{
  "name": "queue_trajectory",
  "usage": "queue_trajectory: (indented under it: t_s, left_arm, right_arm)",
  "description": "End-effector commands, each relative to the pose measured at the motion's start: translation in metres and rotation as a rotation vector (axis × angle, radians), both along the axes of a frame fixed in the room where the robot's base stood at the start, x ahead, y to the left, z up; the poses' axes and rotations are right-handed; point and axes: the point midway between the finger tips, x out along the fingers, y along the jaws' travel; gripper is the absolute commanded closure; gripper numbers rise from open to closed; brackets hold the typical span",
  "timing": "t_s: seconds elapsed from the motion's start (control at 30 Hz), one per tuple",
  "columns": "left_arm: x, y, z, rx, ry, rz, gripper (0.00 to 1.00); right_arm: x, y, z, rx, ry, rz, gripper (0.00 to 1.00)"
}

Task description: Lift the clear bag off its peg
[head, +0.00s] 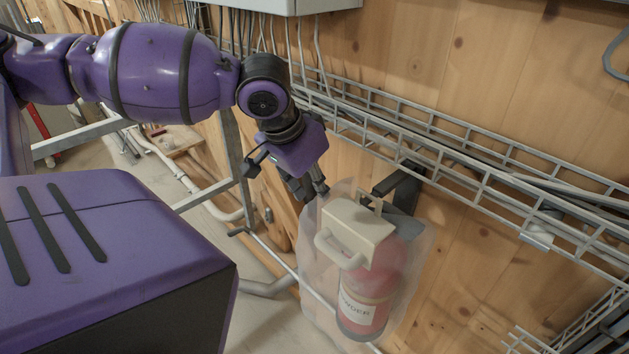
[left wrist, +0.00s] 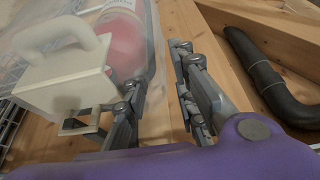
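The clear bag (head: 416,262) hangs by the wooden wall around a red cylinder (head: 374,283) with a white label ending in "WDER". A cream block with a looped handle (head: 357,232) sits at its top. A dark bracket (head: 399,186), perhaps the peg, sticks out from the wall behind the top; the bag's hanging point is unclear. My left gripper (head: 318,190) is at the bag's upper left edge. In the left wrist view its fingers (left wrist: 158,75) are apart, with the bag (left wrist: 75,15) beside the left finger; contact cannot be told. My right gripper is out of view.
A grey wire cable tray (head: 470,150) runs along the wall above and right of the bag. A grey box (head: 290,5) with cables is above. Pipes and a metal frame (head: 236,160) stand behind and left. A dark pipe (left wrist: 265,75) shows right of the fingers.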

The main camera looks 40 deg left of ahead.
Motion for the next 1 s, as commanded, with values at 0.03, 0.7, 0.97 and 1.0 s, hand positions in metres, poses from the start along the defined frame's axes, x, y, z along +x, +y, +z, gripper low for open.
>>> queue_trajectory:
  t_s: [0.03,0.7,0.97,1.0]
  left_arm:
    - [0.002,0.0,-0.014,0.001,0.012,-0.001,0.75]
    - [0.025,-0.002,-0.062,0.0,-0.001,-0.002,0.75]
    - [0.025,-0.002,-0.062,0.0,-0.001,-0.002,0.97]
    - [0.025,-0.002,-0.062,0.0,-0.001,-0.002,1.0]
  right_arm:
    - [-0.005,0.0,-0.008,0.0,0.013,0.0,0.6]
    - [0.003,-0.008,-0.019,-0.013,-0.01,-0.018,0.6]
    - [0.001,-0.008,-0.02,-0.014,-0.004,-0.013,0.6]
    - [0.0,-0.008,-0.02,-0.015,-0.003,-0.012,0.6]
